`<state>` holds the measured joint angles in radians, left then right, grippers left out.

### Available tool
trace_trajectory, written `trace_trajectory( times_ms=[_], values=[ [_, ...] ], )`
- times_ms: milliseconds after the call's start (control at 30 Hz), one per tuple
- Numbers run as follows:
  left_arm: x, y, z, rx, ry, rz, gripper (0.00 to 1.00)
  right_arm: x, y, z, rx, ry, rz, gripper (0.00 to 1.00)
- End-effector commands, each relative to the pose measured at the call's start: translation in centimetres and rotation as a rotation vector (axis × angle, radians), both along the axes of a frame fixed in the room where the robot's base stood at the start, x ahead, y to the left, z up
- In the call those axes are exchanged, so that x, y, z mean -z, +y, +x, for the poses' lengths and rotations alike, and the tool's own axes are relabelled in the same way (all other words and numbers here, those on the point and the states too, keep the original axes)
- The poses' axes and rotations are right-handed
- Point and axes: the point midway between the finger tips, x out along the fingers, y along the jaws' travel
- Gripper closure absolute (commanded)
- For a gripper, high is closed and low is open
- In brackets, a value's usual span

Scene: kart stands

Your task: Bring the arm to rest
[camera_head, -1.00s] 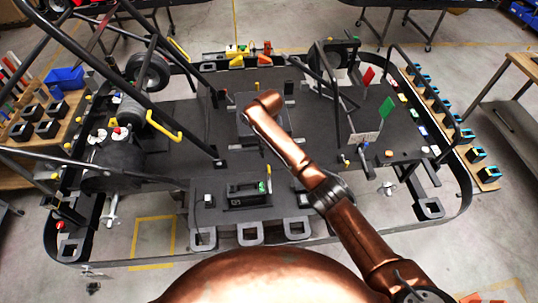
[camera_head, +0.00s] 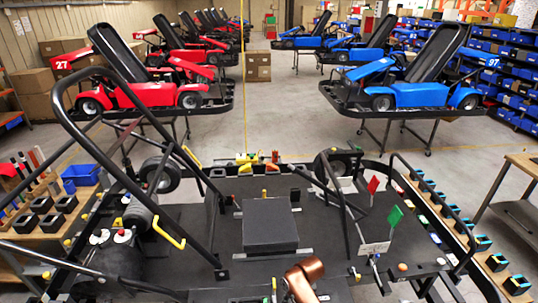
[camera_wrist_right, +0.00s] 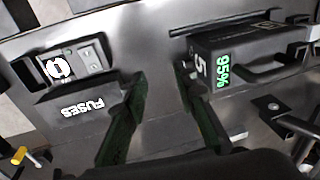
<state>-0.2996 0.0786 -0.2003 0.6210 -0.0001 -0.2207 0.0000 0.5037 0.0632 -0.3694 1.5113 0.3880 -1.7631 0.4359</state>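A copper part of my arm (camera_head: 303,270) shows at the bottom of the head view; the grippers are out of that view. In the right wrist view my right gripper (camera_wrist_right: 162,105) is open, with bare dark floor plate between its two fingers. A black box marked FUSES (camera_wrist_right: 85,108) is left of the fingers. My left gripper is in neither current view.
The black kart frame (camera_head: 245,218) with tubes and a seat-like black block (camera_head: 270,225) fills the foreground. Red (camera_head: 376,184) and green flags (camera_head: 394,218) stand on it. Side tables flank it. Red (camera_head: 150,90) and blue karts (camera_head: 420,75) stand behind, with clear floor between.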

Motion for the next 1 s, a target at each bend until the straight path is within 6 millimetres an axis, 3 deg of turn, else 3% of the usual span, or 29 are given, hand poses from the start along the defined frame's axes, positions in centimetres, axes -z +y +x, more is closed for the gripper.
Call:
trace_trajectory(
  times_ms=[100, 367, 500, 600, 1000],
  values=[
    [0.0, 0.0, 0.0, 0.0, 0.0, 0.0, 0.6, 2.7, -3.3, -4.3, 0.019, -0.033, 0.029, 0.74],
    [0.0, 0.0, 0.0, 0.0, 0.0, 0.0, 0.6, 5.1, -12.1, -14.3, 0.081, -0.13, 0.008, 0.74],
    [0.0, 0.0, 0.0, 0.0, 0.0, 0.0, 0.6, 4.6, -16.8, -19.7, 0.113, -0.176, -0.042, 0.74],
    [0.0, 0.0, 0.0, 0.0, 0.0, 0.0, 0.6, 3.9, -19.2, -22.6, 0.127, -0.197, -0.078, 0.74],
    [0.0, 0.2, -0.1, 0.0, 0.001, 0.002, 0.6, 0.7, -25.2, -30.3, 0.153, -0.24, -0.194, 0.74]
  ],
)
